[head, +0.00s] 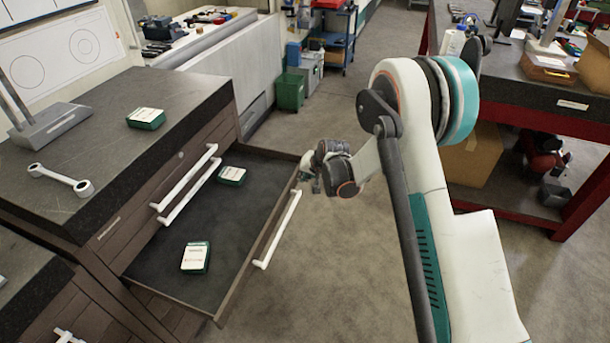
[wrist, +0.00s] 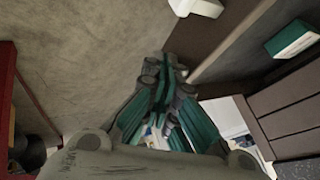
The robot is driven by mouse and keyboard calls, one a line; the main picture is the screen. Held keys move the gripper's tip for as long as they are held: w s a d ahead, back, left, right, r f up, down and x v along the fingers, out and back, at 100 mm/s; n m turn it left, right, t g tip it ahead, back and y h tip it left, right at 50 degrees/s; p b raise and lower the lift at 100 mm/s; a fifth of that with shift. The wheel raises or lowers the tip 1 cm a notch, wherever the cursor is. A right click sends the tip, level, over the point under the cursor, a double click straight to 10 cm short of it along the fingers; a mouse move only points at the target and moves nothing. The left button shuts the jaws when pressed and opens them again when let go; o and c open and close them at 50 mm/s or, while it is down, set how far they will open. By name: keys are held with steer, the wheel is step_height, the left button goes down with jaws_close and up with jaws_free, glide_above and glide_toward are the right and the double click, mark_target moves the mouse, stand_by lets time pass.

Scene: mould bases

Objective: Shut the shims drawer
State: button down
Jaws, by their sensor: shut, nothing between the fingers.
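The open drawer (head: 155,259) is pulled far out of the dark cabinet, with two green-and-white boxes inside: one near the back (head: 231,175) and one near the front (head: 195,257). I cannot read which drawer is the shims drawer. Its white bar handle (head: 279,229) is on the front panel. My gripper (head: 304,177) is shut and empty beside the far end of that panel; contact is unclear. In the wrist view, the shut fingers (wrist: 168,68) are beside the drawer's front panel (wrist: 215,35), with part of the handle (wrist: 195,7) and one box (wrist: 291,39) visible.
White handles (head: 183,184) of closed drawers show above the open one. The cabinet top holds a green-and-white box (head: 146,118), a wrench-like part (head: 60,180) and a grey stand (head: 50,122). A red-framed bench (head: 545,95) is at right. Floor before the drawer is clear.

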glide_toward(236, 163)
steer(key=x, duration=0.4)
steer(key=shift+w+a+f, duration=0.1)
steer(key=shift+w+f, duration=0.05)
stand_by(0.4)
